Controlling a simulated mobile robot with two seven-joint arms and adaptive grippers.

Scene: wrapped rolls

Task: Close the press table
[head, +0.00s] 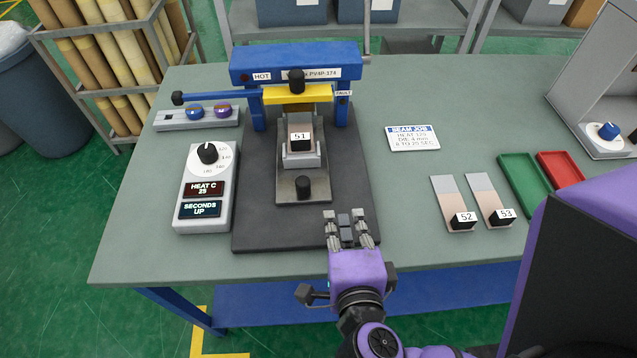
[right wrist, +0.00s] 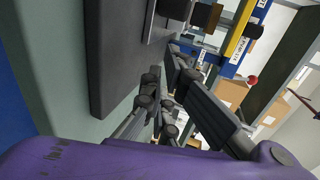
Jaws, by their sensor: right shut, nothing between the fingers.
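The blue press (head: 295,63) stands at the back of a dark base plate (head: 262,205). Its press table (head: 318,189), a grey metal slide, sticks out toward the front, with a black knob (head: 303,187) near its front end. A holder on it carries the piece tagged 51 (head: 300,136), in front of the yellow bar (head: 297,95). My right gripper (head: 346,216) is shut and empty. It is over the front right of the base plate, apart from the knob and to its right. It also shows in the right wrist view (right wrist: 163,88). My left gripper is out of view.
Pieces tagged 52 (head: 453,203) and 53 (head: 488,200), a green tray (head: 521,181) and a red tray (head: 560,168) lie right. Bench between is clear.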

